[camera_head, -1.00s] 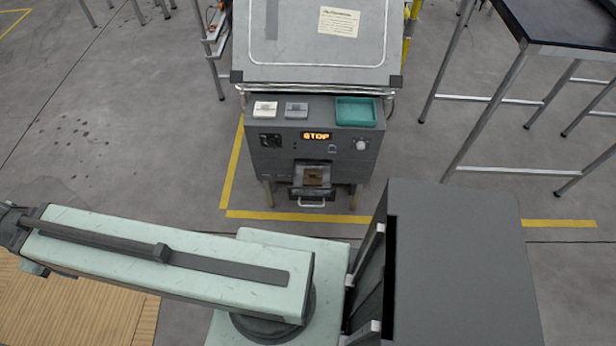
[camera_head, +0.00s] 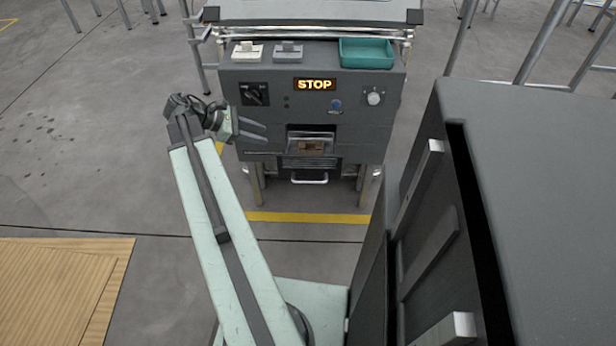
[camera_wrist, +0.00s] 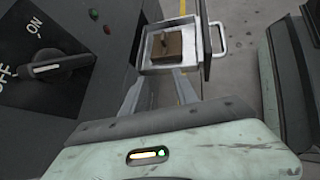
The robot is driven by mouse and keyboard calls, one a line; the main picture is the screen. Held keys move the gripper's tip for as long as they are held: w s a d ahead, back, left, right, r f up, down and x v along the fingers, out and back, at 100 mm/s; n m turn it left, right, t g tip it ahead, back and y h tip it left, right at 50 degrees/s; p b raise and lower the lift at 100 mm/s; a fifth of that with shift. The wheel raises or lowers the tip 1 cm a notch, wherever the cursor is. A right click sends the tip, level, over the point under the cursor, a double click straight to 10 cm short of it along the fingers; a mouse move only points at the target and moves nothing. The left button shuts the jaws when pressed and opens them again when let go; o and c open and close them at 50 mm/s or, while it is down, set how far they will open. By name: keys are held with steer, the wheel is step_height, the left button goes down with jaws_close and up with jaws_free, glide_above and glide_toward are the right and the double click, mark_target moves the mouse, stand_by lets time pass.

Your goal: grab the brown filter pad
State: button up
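The brown filter pad (camera_head: 311,146) lies in a small open drawer (camera_head: 311,133) on the front of the dark grey machine (camera_head: 275,104). In the wrist view the pad (camera_wrist: 166,47) shows as a brown block with a raised grip on top, inside the pale drawer tray (camera_wrist: 158,66) with a metal handle. My gripper (camera_head: 266,132) is in front of the machine, left of the drawer. Its two fingers are apart with nothing between them, and it does not touch the pad.
The machine's front carries a lit STOP display (camera_head: 314,84), a rotary switch (camera_head: 254,94) and a knob (camera_head: 374,98). A teal tray (camera_head: 366,54) sits on its top ledge. A large dark grey box (camera_head: 540,200) stands at the right.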

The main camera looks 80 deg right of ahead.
steer(key=g+y+b, duration=0.1)
steer(key=g+b, duration=0.1)
steer(key=b, duration=0.1)
glide_toward(309, 143)
steer(key=shift+s+d+f, duration=0.65)
steer(key=shift+s+f, duration=0.2)
steer(key=shift+f, duration=0.15)
steer(key=shift+s+r, duration=0.1)
steer(key=shift+s, duration=0.05)
steer(key=shift+b+x, duration=0.35)
steer(key=shift+x, duration=0.8)
steer(key=b+x, duration=0.2)
steer(key=x, duration=0.3)
steer(key=shift+s+a, duration=0.15)
steer(key=shift+s, duration=0.15)
steer(key=shift+r, duration=0.15)
jaws_close()
